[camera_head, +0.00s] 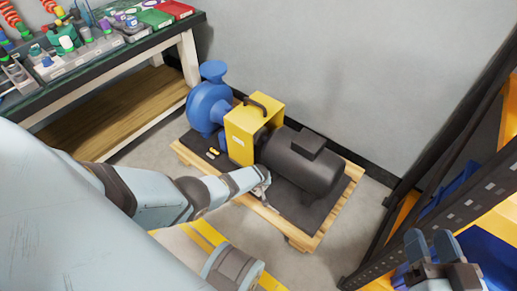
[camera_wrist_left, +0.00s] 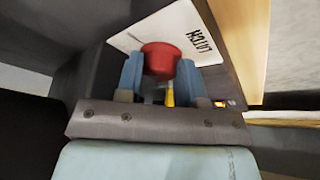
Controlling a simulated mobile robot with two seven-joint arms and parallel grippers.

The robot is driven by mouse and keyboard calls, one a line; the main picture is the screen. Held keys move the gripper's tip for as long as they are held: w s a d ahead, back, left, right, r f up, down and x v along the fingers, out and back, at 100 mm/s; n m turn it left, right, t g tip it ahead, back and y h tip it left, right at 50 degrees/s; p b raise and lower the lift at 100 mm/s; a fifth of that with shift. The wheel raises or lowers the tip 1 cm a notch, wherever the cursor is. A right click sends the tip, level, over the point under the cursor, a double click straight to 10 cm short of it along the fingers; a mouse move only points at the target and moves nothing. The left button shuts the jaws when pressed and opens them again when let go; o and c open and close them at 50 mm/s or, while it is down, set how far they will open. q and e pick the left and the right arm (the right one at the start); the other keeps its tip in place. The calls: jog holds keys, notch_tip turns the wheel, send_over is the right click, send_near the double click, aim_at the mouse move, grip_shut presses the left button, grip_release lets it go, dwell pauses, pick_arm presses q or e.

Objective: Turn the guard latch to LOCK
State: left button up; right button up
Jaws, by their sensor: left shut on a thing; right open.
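My left gripper (camera_wrist_left: 160,80) is shut on a red knob (camera_wrist_left: 160,58), which sits between its two blue fingers in the left wrist view. A white plate (camera_wrist_left: 198,32) lettered LATCH, seen turned, lies behind the knob. A LOCK mark is not readable here. In the head view my left gripper (camera_head: 262,190) is at the near side of the motor (camera_head: 300,165), and the knob is hidden there. The yellow guard (camera_head: 243,130) with a black handle stands between the motor and the blue pump (camera_head: 210,100). My right gripper (camera_head: 432,245) is open and empty at lower right.
The pump set stands on a wooden pallet (camera_head: 345,192) near the wall. A dark rack (camera_head: 440,215) with orange and blue parts rises at right. Floor with yellow stripes (camera_head: 205,235) shows in front.

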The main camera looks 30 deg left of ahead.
pick_arm(q)
jog(key=o, duration=0.7)
jog(key=shift+c, duration=0.2)
jog(key=shift+s+r+p, duration=0.15)
jog(key=shift+r+p, duration=0.3)
jog(key=shift+p, duration=0.05)
jog(key=p+v, duration=0.4)
jog(key=shift+r, duration=0.15)
pick_arm(e)
notch_tip(320, 180, up, 9)
jog(key=s+m+t+p, duration=0.1)
jog(key=m+t+p, duration=0.15)
jog(key=p, duration=0.25)
pick_arm(q)
jog(key=p+v, duration=0.1)
jog(key=v, duration=0.7)
jog(key=shift+s+r, duration=0.15)
jog(key=shift+r, duration=0.1)
pick_arm(e)
jog(key=shift+w+d+f+g+h, duration=0.1)
jog(key=shift+d+f+g+h, duration=0.2)
jog(key=shift+f, duration=0.35)
jog(key=shift+s+d+f+g+h, duration=0.15)
jog(key=shift+d+f+h, duration=0.15)
jog(key=shift+f+h, duration=0.25)
jog(key=shift+w+d+f+g+h, duration=0.2)
jog(key=shift+d+f+h, duration=0.1)
jog(key=shift+f, duration=0.45)
